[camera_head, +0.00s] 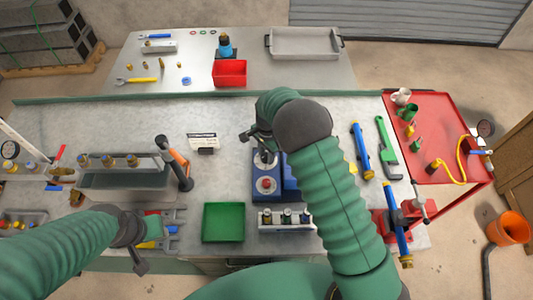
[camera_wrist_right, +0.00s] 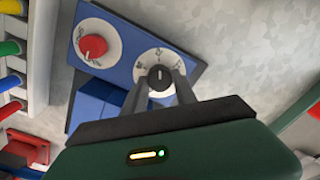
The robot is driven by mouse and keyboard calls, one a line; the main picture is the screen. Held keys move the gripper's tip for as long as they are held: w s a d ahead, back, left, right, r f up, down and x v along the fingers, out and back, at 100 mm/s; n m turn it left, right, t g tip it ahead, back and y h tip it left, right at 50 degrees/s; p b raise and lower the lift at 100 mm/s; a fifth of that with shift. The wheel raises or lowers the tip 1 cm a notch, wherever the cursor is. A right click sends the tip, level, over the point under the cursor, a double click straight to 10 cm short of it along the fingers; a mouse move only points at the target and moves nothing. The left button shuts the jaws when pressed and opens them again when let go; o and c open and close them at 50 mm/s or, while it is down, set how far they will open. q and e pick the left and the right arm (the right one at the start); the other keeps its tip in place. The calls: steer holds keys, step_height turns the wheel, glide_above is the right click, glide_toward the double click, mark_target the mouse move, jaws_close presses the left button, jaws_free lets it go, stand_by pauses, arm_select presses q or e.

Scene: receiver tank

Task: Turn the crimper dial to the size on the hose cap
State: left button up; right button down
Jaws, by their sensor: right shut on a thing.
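The blue crimper (camera_head: 262,160) stands on the bench in front of me, with a red knob (camera_head: 266,183) on its face. In the right wrist view the crimper (camera_wrist_right: 112,62) shows a red knob on a white disc (camera_wrist_right: 94,47) and a black dial knob (camera_wrist_right: 160,77) on a white marked plate (camera_wrist_right: 158,57). The knob's white line points roughly up; the marks are too small to read. My right gripper (camera_wrist_right: 161,80) is shut on the black dial knob. My left gripper (camera_head: 176,226) is low at the left, apparently open and empty. I cannot make out a size on any hose cap.
A green tray (camera_head: 223,222) and a rack of fittings (camera_head: 287,219) stand near the crimper. A red vise (camera_head: 385,224) holding a blue tube (camera_head: 400,222) is at the right, beside a red cart (camera_head: 440,120). A red bin (camera_head: 230,73) is farther back.

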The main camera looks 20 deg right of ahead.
steer(key=shift+w+a+r, duration=0.1)
steer(key=shift+w, duration=0.05)
steer(key=c, duration=1.2)
jaws_free()
steer(key=shift+c, duration=0.2)
steer(key=shift+o, duration=1.2)
step_height(320, 180, up, 17)
steer(key=b, duration=0.2)
steer(key=shift+s, duration=0.3)
steer(key=shift+f, duration=0.2)
